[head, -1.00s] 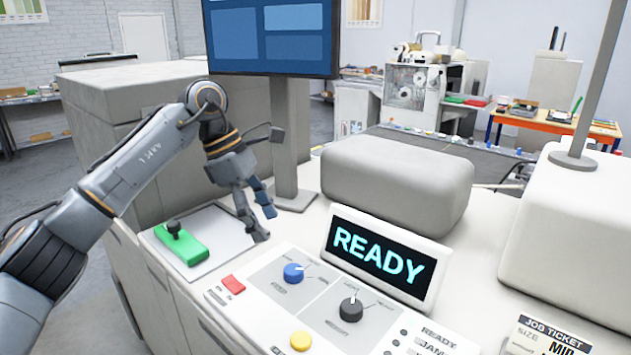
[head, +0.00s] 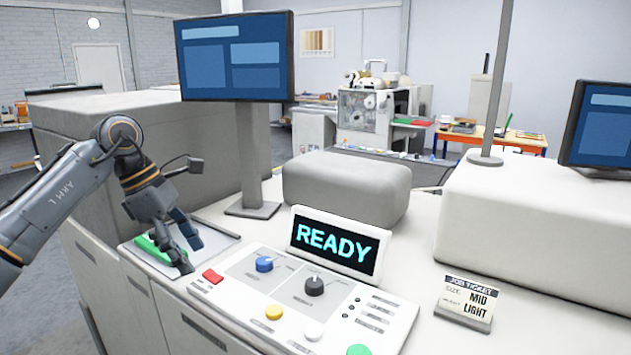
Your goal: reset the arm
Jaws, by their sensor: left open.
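My left arm comes in from the left, and its gripper (head: 189,254) hangs fingers down over a pale tray (head: 219,243) at the left end of the console top. The fingers are open and apart, with nothing seen between them. A green block-like tool (head: 150,246) lies on the tray just left of the fingers and is partly hidden by the gripper. Whether the fingers touch the tray cannot be told. My right gripper is not in view.
A control panel (head: 237,298) with knobs and buttons is right of the gripper. A display (head: 334,243) reads READY. A monitor (head: 236,58) stands behind on a post. A job ticket (head: 467,302) reads MID, LIGHT. A grey padded block (head: 347,185) sits behind the display.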

